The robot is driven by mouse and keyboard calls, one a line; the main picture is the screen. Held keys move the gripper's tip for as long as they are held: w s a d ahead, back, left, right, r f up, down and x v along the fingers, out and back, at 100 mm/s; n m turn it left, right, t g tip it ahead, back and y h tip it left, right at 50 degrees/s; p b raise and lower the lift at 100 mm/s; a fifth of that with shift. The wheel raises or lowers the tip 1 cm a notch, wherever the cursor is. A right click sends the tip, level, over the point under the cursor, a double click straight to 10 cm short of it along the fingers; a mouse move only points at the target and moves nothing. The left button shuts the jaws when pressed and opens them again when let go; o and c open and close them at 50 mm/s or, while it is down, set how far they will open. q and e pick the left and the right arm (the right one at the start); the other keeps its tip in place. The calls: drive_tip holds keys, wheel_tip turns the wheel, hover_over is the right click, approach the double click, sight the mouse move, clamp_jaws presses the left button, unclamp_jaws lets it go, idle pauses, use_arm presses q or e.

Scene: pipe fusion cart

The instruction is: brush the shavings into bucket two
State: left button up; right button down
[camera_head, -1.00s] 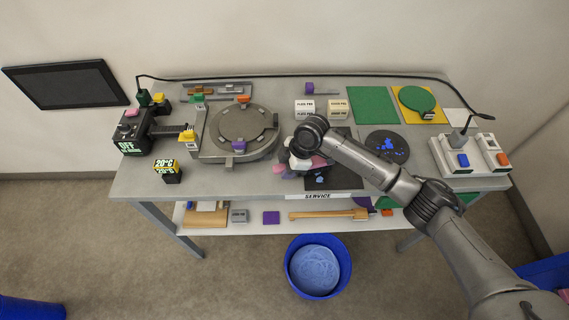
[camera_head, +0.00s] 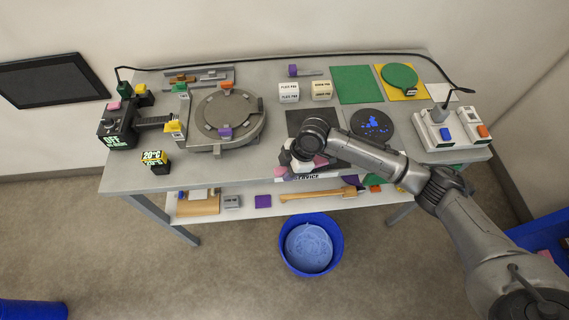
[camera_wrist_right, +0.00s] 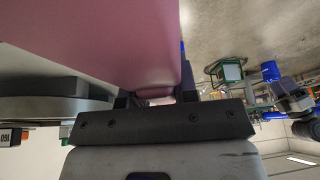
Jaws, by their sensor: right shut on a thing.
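Small blue shavings (camera_head: 374,124) lie on a round black mat (camera_head: 372,134) on the right half of the bench. My right gripper (camera_head: 303,160) is at the bench's front edge, left of and in front of the mat. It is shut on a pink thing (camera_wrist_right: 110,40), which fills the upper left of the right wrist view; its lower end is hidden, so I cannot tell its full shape. A blue bucket (camera_head: 284,252) with pale blue contents stands on the floor below the bench. No number shows on it. My left gripper is not in view.
A clamp ring machine (camera_head: 255,140) stands on the bench's left half, and a socket box (camera_head: 433,134) at its right end. Green squares and white blocks sit at the back. Other blue bins (camera_head: 30,308) stand at lower left and right (camera_head: 545,235).

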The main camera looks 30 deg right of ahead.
drive_tip(key=r+p, duration=0.1)
drive_tip(key=r, duration=0.1)
drive_tip(key=s+r+p, duration=0.1)
drive_tip(key=p, duration=0.1)
drive_tip(key=r+p, duration=0.2)
drive_tip(key=shift+s+r, duration=0.25)
drive_tip(key=shift+r, duration=0.05)
idle(0.5)
drive_tip(key=shift+p, duration=0.3)
idle(0.8)
drive_tip(key=shift+r, duration=0.1)
